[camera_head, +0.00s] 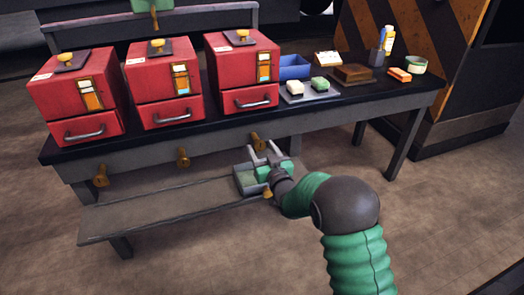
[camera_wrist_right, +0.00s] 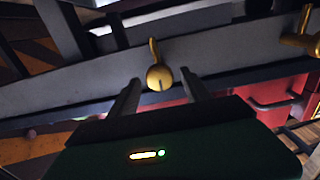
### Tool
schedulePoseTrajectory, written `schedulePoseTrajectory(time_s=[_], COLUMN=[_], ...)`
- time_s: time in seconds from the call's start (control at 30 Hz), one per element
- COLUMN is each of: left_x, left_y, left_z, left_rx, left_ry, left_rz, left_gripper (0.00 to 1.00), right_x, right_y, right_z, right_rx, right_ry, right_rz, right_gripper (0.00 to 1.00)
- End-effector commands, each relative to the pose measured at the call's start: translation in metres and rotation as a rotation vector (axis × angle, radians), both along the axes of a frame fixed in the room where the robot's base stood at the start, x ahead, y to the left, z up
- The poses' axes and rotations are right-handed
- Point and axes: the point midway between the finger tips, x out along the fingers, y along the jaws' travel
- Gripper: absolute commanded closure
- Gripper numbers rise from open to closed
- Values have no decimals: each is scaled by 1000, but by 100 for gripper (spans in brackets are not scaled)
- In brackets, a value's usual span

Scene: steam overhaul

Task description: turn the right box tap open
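The right red box (camera_head: 243,98) stands on the dark bench, with a small gauge on its front. Its brass tap (camera_head: 257,141) sits on the bench's front edge below it. My right gripper (camera_head: 262,152) is open just in front of this tap. In the right wrist view the brass tap (camera_wrist_right: 158,77) appears between the two spread fingers (camera_wrist_right: 160,92), with its lever pointing up in the picture. I see no clear contact, and I cannot tell how far the tap is turned. My left gripper is not in view.
Two more red boxes (camera_head: 165,85) stand to the left, with brass taps (camera_head: 183,157) below them. A blue bin (camera_head: 293,68) and several small items are on the bench's right.

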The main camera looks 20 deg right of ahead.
Motion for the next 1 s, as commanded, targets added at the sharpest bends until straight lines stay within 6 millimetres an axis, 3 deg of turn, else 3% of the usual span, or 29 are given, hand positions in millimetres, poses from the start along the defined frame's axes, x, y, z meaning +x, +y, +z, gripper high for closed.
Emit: schedulePoseTrajectory(time_s=[0.07,0.4,0.73,1.0], left_x=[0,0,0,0], left_y=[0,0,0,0], left_z=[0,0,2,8], left_rx=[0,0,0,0], left_ry=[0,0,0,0], left_rz=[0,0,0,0], left_gripper=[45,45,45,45], right_x=[0,0,0,-1], right_y=[0,0,0,1], right_z=[0,0,0,1], right_rx=[0,0,-38,-193], right_ry=[0,0,-1,-5], right_rz=[0,0,0,0], right_gripper=[56,100,100,100])
